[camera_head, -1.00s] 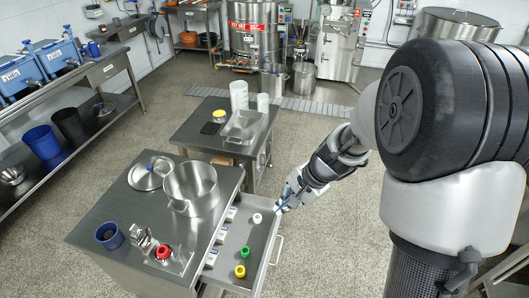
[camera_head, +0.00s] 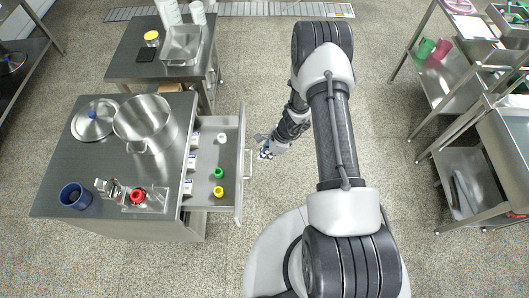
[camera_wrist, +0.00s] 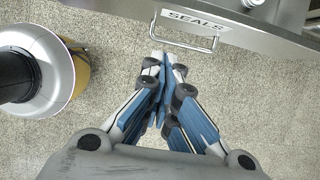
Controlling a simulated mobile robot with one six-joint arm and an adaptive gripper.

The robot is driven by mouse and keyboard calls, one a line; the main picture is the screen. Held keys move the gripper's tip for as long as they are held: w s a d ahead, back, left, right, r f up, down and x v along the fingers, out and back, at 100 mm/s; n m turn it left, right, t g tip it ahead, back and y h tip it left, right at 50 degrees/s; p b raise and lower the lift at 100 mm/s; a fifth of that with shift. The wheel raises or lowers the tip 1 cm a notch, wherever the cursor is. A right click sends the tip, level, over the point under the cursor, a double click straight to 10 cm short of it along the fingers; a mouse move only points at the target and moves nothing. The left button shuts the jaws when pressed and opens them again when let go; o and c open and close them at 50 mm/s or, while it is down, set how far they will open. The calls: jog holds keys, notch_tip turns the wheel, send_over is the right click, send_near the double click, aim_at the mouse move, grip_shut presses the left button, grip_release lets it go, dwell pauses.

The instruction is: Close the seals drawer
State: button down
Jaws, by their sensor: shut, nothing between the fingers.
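The seals drawer (camera_head: 233,207) is pulled well out of the right side of the steel cabinet (camera_head: 62,185). Its front carries a bar handle (camera_head: 249,166). Inside lie a white (camera_head: 221,139), a green (camera_head: 218,173) and a yellow (camera_head: 218,191) piece, with labelled boxes along the cabinet side. In the wrist view the drawer front (camera_wrist: 240,30) shows its "SEALS" label and the handle (camera_wrist: 184,44). My gripper (camera_head: 265,152) is just right of the drawer front, apart from the handle. In the wrist view my gripper's fingers (camera_wrist: 160,58) are together and empty, pointing towards the handle.
A pot (camera_head: 142,120), a lid (camera_head: 94,122), a blue cup (camera_head: 75,196) and a red-knobbed fitting (camera_head: 137,196) stand on the cabinet top. A second table (camera_head: 125,65) stands behind. Steel shelving (camera_head: 465,165) is at the right.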

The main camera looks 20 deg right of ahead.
jog(key=w+a+f+b, duration=0.1)
jog(key=w+a+f, duration=0.1)
jog(key=a+f, duration=0.3)
jog(key=shift+a+f+b, duration=0.4)
jog(key=shift+a, duration=0.1)
jog(key=shift+a, duration=0.1)
